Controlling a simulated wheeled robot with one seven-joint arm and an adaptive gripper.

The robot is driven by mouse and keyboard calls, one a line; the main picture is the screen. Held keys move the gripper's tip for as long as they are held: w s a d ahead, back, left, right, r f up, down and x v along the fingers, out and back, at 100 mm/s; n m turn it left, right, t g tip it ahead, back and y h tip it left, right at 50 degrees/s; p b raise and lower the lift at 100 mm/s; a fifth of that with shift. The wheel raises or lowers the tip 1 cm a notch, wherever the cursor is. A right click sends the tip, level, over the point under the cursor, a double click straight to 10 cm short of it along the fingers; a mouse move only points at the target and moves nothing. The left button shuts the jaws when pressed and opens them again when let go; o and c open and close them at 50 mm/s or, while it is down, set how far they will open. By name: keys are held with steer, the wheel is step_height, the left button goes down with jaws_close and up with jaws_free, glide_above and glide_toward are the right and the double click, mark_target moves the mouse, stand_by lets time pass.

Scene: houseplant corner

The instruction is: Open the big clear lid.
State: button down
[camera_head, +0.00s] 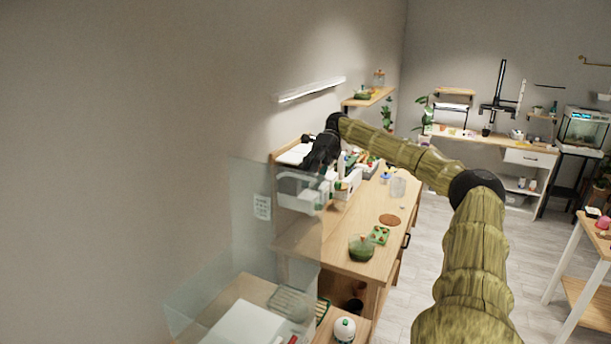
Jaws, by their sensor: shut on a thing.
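The big clear lid (272,215) is a see-through panel at the lower left, standing steeply raised above a clear-walled box (190,318). My gripper (309,166) is black and sits at the lid's upper right edge, with its fingers pointing down and left. It is shut on the lid, though the exact contact is small and hard to make out. Part of the wooden bench shows through the panel.
A wooden bench (345,235) runs beside the wall, with a green jar (361,248), a brown disc (390,220) and white containers (350,183). A white-and-green pot (344,329) stands near the box. Open floor (430,240) lies to the right.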

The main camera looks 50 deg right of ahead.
steer(key=shift+s+d+f, duration=0.1)
steer(key=shift+s+f, duration=0.05)
steer(key=shift+f, duration=0.75)
steer(key=c, duration=1.4)
jaws_free()
steer(key=shift+o, duration=0.6)
steer(key=shift+d+f, duration=0.1)
steer(key=shift+d, duration=0.3)
steer(key=shift+c, duration=0.4)
steer(key=shift+a+r, duration=0.2)
steer(key=shift+r, duration=0.1)
steer(key=shift+c, duration=0.7)
